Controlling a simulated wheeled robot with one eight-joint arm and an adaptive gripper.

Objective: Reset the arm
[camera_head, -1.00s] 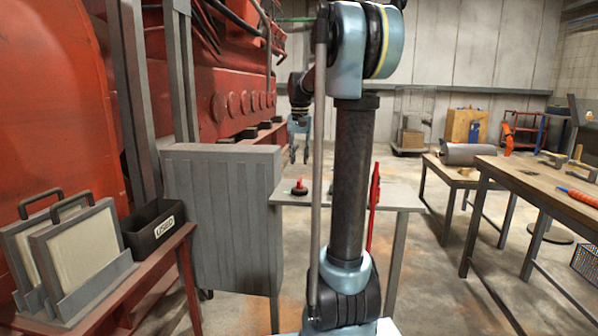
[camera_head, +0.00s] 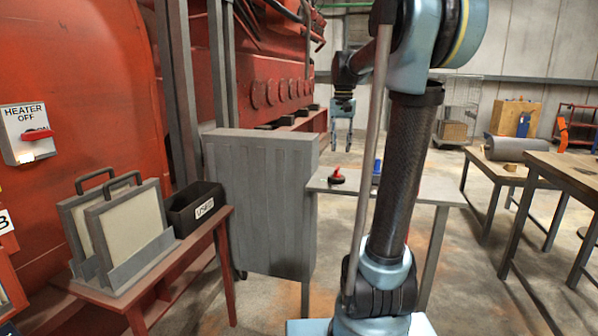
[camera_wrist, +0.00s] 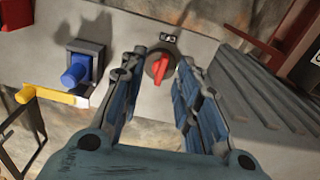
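My gripper (camera_head: 342,143) hangs fingers down beyond and above a grey bench in the head view. In the wrist view its two blue-grey fingers (camera_wrist: 160,66) are spread apart with nothing held between them. A red knob on a round dark base (camera_wrist: 160,68) shows in the gap between the fingertips, on the grey bench top below. The same red knob (camera_head: 337,175) sits on the bench in the head view, under and apart from my gripper. My arm stands in the right middle of the head view and hides part of the bench.
The grey bench (camera_head: 440,190) also carries a blue knob (camera_wrist: 75,75) and a yellow lever (camera_wrist: 50,96). A ribbed grey cabinet (camera_head: 262,205) stands left of it. A black bin (camera_head: 195,207) and panel rack sit on a red table. Wooden tables (camera_head: 570,172) stand right.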

